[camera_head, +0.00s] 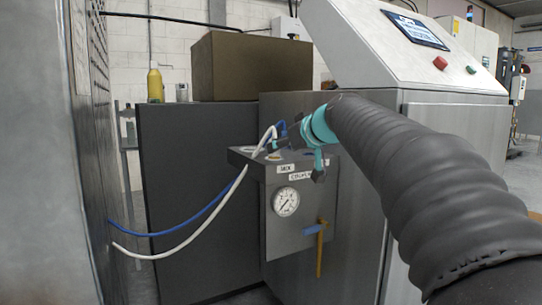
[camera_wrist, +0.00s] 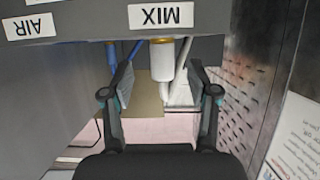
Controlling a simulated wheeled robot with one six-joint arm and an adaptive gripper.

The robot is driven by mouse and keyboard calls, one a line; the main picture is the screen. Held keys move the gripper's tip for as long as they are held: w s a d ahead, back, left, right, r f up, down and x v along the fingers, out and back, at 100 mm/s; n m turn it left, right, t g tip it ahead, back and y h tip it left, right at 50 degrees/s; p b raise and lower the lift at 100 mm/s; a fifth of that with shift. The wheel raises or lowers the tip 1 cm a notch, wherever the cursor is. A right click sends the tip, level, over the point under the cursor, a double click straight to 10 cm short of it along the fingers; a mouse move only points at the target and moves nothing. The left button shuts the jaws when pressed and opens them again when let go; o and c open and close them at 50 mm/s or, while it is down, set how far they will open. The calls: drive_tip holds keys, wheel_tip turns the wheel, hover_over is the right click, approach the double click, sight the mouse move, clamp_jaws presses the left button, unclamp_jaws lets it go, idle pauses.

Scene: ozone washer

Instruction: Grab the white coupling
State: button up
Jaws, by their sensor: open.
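The white coupling (camera_wrist: 162,62) shows in the wrist view as a short white cylinder below a brass-coloured collar, under the upside-down MIX label (camera_wrist: 161,16). My gripper (camera_wrist: 160,84) has its two dark fingers spread, one on each side of the coupling in the picture, with visible gaps. I cannot tell how far the coupling reaches between the fingertips. In the head view, the white hose (camera_head: 204,209) rises to the top of the grey panel box (camera_head: 306,224). My gripper is over that box, and the coupling is hard to make out there.
A blue hose (camera_wrist: 111,58) hangs beside the left finger in the wrist view; it also shows in the head view (camera_head: 185,228). A gauge (camera_head: 286,201) and a brass-coloured lever (camera_head: 320,249) are on the box front. A perforated metal wall (camera_wrist: 250,75) stands at the right.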

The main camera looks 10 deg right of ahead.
sight(275, 154)
drive_tip(key=shift+x, duration=2.65)
drive_tip(key=shift+a, duration=0.15)
drive_tip(key=shift+c, duration=0.3)
drive_tip(key=shift+r, duration=0.1)
clamp_jaws()
